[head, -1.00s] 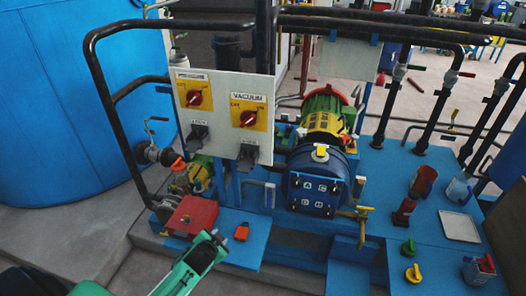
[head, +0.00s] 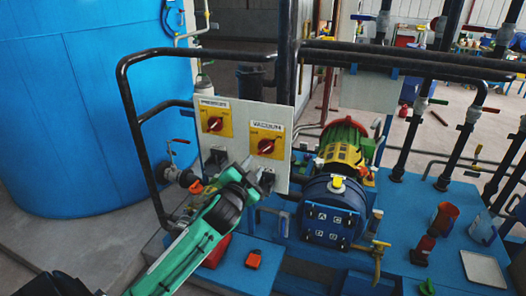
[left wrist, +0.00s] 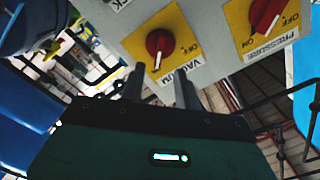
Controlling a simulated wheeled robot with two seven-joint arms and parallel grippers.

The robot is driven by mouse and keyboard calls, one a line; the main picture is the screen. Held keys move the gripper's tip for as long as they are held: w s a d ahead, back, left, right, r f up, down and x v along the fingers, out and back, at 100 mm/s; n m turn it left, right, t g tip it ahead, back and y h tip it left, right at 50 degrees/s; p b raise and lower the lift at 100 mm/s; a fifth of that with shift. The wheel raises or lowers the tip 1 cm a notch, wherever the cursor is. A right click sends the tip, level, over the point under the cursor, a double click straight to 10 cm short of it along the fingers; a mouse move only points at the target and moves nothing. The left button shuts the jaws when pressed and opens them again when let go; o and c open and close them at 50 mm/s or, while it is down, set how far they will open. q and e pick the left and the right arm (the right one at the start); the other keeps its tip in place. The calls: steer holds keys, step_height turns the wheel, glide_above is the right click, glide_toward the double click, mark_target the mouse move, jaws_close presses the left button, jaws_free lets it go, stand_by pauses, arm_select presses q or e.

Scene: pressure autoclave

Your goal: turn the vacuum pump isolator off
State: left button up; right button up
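The vacuum isolator is a red rotary knob (head: 267,146) on a yellow plate under a VACUUM label, on a light grey panel (head: 240,106). In the left wrist view the knob (left wrist: 160,42) appears upside down, its white pointer mark towards the VACUUM label. My left gripper (head: 262,184) is just below this knob in the head view. In the left wrist view its two dark fingers (left wrist: 160,84) are apart, with nothing between them; the tips are close to the plate's label edge, not around the knob. My right gripper is out of view.
A similar red pressure knob (head: 214,124) sits left of the vacuum one; it also shows in the left wrist view (left wrist: 266,16). A black pipe rail (head: 128,100) borders the panel's left. A blue pump (head: 333,212) stands to the right.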

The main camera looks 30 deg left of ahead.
mark_target(263, 151)
arm_select(q)
steer(key=p+x, duration=0.1)
steer(key=x, duration=0.7)
steer(key=shift+w, duration=0.25)
jaws_close()
